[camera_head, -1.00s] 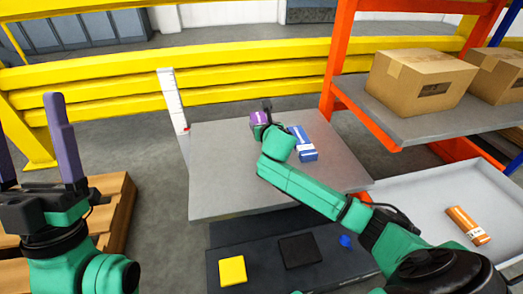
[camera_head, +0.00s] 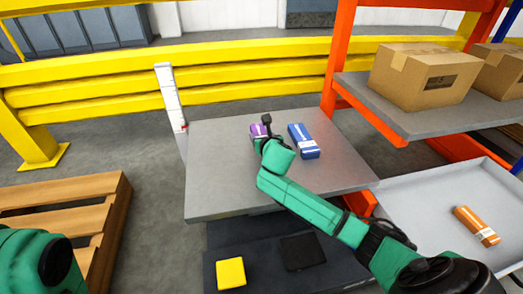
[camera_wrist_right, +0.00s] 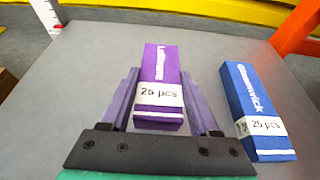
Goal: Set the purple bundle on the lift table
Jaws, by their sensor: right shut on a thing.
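The purple bundle (camera_head: 257,131), with a white "25 pcs" band, is over the middle of the grey lift table top (camera_head: 225,180). In the right wrist view the purple bundle (camera_wrist_right: 160,70) lies lengthwise between the two purple fingers of my right gripper (camera_wrist_right: 160,82), which is shut on it. I cannot tell whether its underside touches the table. In the head view my forearm and hand hide part of the bundle. My left gripper is out of view; only a green part of that arm shows at lower left.
A blue bundle (camera_head: 303,141) lies on the table just right of the purple one, with a gap. An orange bundle (camera_head: 476,226) lies in a grey tray (camera_head: 420,213) at right. A rack with cartons (camera_head: 424,80) stands behind it. A wooden pallet (camera_head: 70,187) is at left.

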